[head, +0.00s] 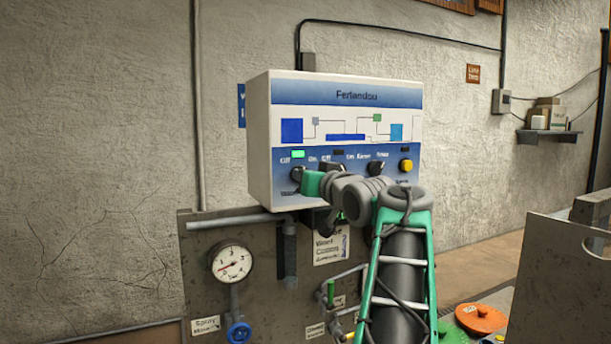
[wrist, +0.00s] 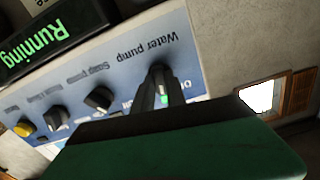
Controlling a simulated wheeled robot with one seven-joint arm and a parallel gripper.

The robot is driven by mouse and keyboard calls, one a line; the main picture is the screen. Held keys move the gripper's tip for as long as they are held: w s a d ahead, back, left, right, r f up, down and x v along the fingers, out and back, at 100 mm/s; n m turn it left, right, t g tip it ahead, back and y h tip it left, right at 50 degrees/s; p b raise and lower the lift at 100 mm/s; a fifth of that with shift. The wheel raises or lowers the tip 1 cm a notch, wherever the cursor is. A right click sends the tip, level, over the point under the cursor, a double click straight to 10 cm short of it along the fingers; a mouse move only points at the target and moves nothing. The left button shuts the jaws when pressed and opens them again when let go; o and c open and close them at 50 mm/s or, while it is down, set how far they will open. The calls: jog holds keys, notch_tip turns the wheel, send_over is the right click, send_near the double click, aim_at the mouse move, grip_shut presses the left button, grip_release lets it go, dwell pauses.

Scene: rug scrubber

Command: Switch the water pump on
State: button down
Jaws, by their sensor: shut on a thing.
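The control box (head: 258,140) hangs on the wall with a blue and white front panel. Its leftmost knob (head: 296,173), dark, sits between the Off and On labels; the wrist view shows Water pump lettering (wrist: 145,45), upside down, beside it. My gripper (head: 304,180) is at this knob and shut on it; its dark fingers also show in the wrist view (wrist: 163,88). The fingers hide most of the knob, so I cannot tell which way it points. The lamp (head: 297,154) above it glows green. A display (wrist: 50,38) reads Running in green.
Other dark knobs, including the soap pump knob (wrist: 99,99), and a yellow button (head: 406,165) sit farther right on the panel in the head view. Below are a pressure gauge (head: 232,263), a blue valve wheel (head: 239,333) and pipes. A grey wall (head: 545,270) stands at the right.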

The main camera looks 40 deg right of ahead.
jog(key=m+p, duration=0.1)
jog(key=m, duration=0.3)
dwell(0.5)
jog(key=c, duration=1.4)
grip_release()
jog(key=shift+o, duration=0.2)
jog(key=b+v, duration=0.2)
jog(key=v, duration=0.6)
jog(key=shift+w, duration=0.1)
